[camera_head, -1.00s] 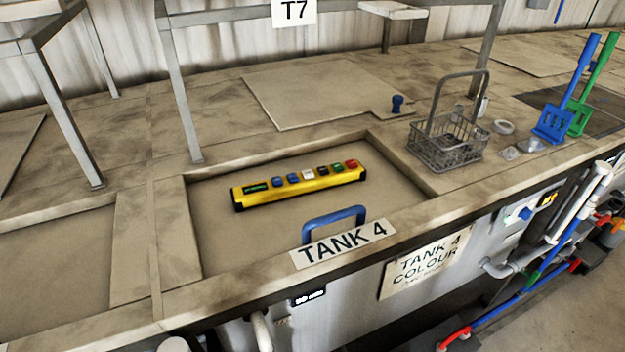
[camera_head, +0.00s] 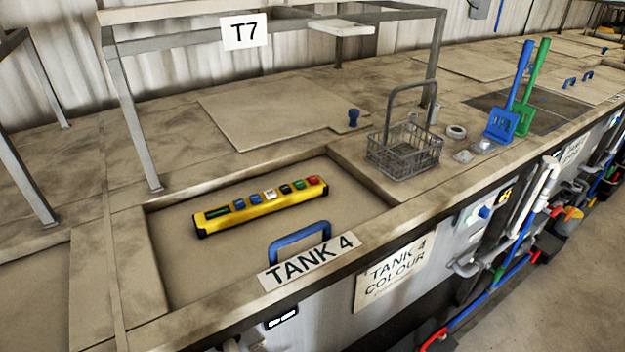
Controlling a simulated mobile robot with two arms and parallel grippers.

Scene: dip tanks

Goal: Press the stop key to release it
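A yellow key box (camera_head: 262,207) with black ends lies on the recessed lid of tank 4, left of the picture's middle. Along its top are a dark green display, several blue, white, dark and green keys, and a red key (camera_head: 314,180) at its right end. The key labels are too small to read, so I cannot tell which is the stop key or whether any key is pressed in. Neither of my grippers is in view.
A blue handle (camera_head: 300,240) stands at the lid's front by the TANK 4 sign (camera_head: 310,261). A wire basket (camera_head: 404,150) stands to the right, with blue (camera_head: 502,122) and green (camera_head: 524,118) paddles beyond. A metal frame (camera_head: 135,110) rises behind the box.

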